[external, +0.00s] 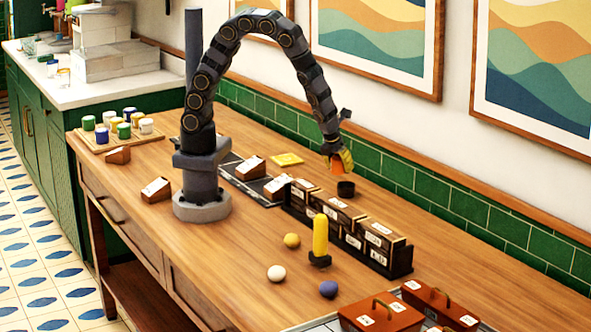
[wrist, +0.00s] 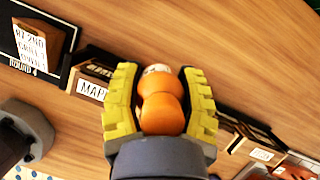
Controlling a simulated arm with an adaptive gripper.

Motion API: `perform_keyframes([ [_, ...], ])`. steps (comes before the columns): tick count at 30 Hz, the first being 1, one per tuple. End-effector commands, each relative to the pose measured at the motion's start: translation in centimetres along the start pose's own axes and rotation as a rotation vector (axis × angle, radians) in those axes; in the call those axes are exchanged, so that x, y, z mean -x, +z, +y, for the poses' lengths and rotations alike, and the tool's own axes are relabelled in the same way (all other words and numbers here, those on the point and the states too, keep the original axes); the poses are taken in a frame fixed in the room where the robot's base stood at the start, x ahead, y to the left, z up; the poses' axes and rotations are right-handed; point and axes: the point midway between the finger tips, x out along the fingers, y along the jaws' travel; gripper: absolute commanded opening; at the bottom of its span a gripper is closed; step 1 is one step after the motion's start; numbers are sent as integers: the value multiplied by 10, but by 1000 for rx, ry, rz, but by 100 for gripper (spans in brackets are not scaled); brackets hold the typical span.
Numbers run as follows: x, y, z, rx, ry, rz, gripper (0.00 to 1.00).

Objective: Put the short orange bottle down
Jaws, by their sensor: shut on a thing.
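The short orange bottle (wrist: 162,110) is between the yellow finger pads of my gripper (wrist: 158,85) in the wrist view, with a pale cap end showing. My gripper is shut on it. In the external view my gripper (external: 341,160) hangs at the end of the arched arm, near the back of the table.
A yellow upright bottle (external: 320,236) and several balls, one blue (external: 328,289), are nearer the front. Red boxes (external: 440,304) sit at the front right. The front left tabletop is clear.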

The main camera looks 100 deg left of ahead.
Motion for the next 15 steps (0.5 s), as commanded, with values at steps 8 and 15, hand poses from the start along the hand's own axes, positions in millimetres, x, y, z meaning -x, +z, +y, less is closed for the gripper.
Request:
perform_keyframes([
  [8,5,-8,-69,-125,-55,-12,8],
  [15,11,-23,-119,-232,-95,-1,8],
])
